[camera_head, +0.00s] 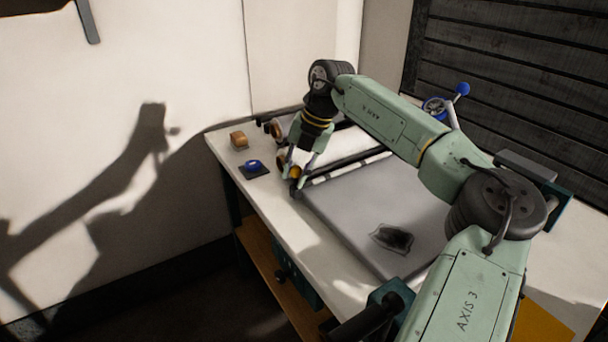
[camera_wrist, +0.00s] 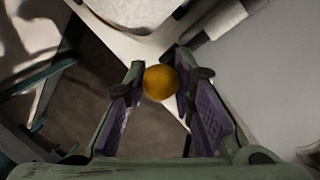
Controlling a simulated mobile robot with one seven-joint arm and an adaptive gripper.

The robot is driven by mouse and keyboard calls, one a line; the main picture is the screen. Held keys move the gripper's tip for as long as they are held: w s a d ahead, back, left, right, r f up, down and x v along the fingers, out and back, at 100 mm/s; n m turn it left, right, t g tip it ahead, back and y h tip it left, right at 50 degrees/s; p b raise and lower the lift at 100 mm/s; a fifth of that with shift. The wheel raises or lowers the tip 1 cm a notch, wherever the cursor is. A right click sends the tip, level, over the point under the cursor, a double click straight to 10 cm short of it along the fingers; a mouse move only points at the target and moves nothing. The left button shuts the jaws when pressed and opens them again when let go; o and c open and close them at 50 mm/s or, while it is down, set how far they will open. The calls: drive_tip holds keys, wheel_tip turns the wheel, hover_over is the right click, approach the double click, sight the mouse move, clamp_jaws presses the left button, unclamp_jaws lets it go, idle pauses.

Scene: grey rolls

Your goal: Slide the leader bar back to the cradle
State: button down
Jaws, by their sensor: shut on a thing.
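The leader bar (camera_head: 345,163) appears as a dark bar with a pale strip along it, lying across the grey bed. An orange-yellow knob at its left end sits between my gripper's fingers (camera_head: 296,170). In the wrist view the round knob (camera_wrist: 160,84) is between the two purple-lined fingers, and my gripper is shut on it. A pale, rounded length (camera_wrist: 228,18) with a dark end runs up and right from there. Dark rails and round roll ends (camera_head: 277,130) are behind the bar. My arm hides much of that area, and I cannot clearly make out the cradle.
The grey bed (camera_head: 345,225) carries a dark, irregular patch (camera_head: 393,238). A blue handwheel (camera_head: 436,107) is at the back right. A wall stands to the left.

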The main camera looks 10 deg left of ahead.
drive_tip(key=shift+w+a+r, duration=0.1)
drive_tip(key=shift+w+r, duration=0.05)
drive_tip(key=shift+w, duration=0.05)
drive_tip(key=c, duration=1.8)
unclamp_jaws()
drive_tip(key=o, duration=0.5)
drive_tip(key=v, duration=1.1)
drive_tip(key=shift+s+r, duration=0.1)
drive_tip(key=shift+r, duration=0.25)
drive_tip(key=shift+f, duration=0.1)
